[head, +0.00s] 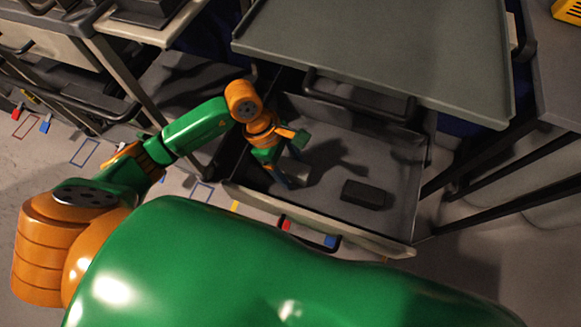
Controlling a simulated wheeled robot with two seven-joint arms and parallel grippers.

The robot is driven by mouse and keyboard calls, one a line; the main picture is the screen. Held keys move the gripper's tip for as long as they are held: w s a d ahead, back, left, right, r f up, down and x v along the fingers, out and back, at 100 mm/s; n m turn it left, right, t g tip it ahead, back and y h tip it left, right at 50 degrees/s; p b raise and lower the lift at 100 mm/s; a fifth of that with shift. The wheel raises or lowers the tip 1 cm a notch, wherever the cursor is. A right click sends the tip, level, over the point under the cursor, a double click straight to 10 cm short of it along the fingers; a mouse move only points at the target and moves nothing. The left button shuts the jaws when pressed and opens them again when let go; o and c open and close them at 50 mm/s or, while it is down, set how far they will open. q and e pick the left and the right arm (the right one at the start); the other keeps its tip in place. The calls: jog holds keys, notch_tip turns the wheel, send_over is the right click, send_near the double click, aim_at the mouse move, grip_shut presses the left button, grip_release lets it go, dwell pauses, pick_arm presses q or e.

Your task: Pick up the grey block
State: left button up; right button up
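The grey block (364,194) is a dark, flat block lying on the floor of an open drawer (405,190), toward the drawer's right front. My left arm comes in from the left and reaches down into the drawer. My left gripper (290,180) is pointing down in the left part of the drawer, to the left of the block and clearly apart from it. Its fingers are small and shaded, so I cannot tell whether they are open or shut. My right gripper is not in view.
A grey worktop (385,45) overhangs the back of the drawer. The drawer's front wall (320,222) and handle face me. Another cart with a handle (70,95) stands at the left, and dark table legs (500,170) stand at the right. The drawer floor between gripper and block looks clear.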

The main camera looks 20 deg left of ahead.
pick_arm(q)
grip_shut()
